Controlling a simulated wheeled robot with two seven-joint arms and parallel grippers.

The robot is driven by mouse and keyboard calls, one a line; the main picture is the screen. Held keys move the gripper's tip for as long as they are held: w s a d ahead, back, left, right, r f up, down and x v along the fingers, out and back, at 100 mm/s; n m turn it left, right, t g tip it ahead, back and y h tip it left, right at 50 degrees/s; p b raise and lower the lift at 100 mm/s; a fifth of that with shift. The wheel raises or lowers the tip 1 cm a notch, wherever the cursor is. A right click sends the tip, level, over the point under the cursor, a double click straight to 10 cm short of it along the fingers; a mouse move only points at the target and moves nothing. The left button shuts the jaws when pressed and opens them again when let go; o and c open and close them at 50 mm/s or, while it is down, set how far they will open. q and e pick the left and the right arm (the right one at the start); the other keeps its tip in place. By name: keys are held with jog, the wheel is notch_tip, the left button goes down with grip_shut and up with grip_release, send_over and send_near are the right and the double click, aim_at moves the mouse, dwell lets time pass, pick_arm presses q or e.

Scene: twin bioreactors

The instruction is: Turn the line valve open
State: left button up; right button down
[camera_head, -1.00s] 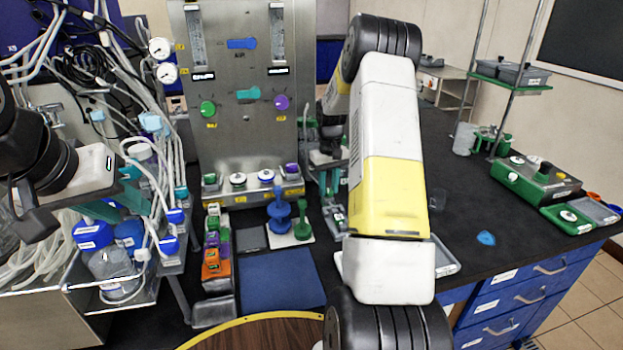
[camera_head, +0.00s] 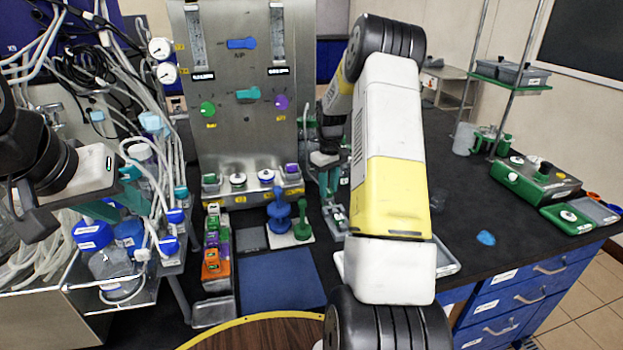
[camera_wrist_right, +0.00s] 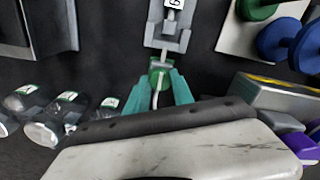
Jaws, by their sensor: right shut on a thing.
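A small green valve-like piece with a pale stem (camera_wrist_right: 157,77), which I take to be the line valve, sits in front of a grey bracket (camera_wrist_right: 168,35) in the right wrist view. My right gripper (camera_wrist_right: 160,92) is shut on it, with one teal finger on each side. In the head view my right gripper (camera_head: 330,185) points down behind my own arm, right of the steel panel, and its fingertips are hard to make out. My left gripper (camera_head: 122,205) is at the left over the bottles, its teal fingers apart and empty.
The steel panel (camera_head: 225,140) carries a blue handle (camera_head: 241,43), a teal handle (camera_head: 247,95), a green knob (camera_head: 208,108) and a purple knob (camera_head: 281,102). Blue and green stands (camera_head: 280,222) are close to my right gripper. Clear bottles (camera_wrist_right: 68,105) lie left in the wrist view.

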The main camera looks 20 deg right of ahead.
jog(key=c, duration=1.1)
grip_release()
jog(key=shift+r, duration=3.9)
